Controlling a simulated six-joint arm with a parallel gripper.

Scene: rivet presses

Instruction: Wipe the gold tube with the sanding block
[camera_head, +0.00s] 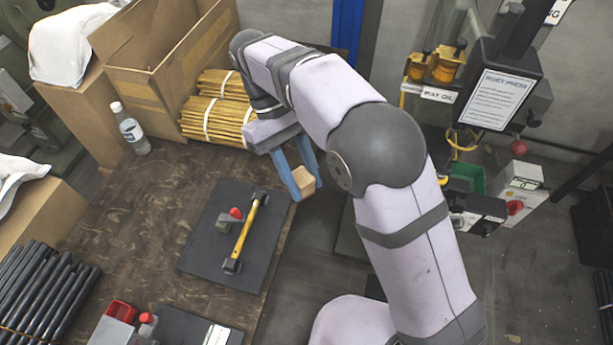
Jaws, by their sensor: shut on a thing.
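The gold tube (246,234) lies diagonally over the dark mat on the table, with a dark holder or fitting at each end. My gripper (306,182) has blue fingers and is shut on a small tan block, the sanding block (304,179). It holds the block to the upper right of the tube, near the table's right edge and apart from the tube. Part of the block is hidden by the fingers.
A small grey block with a red knob (235,213) sits beside the tube on the mat (206,245). Dark tubes (40,295) lie at left. The table between is clear.

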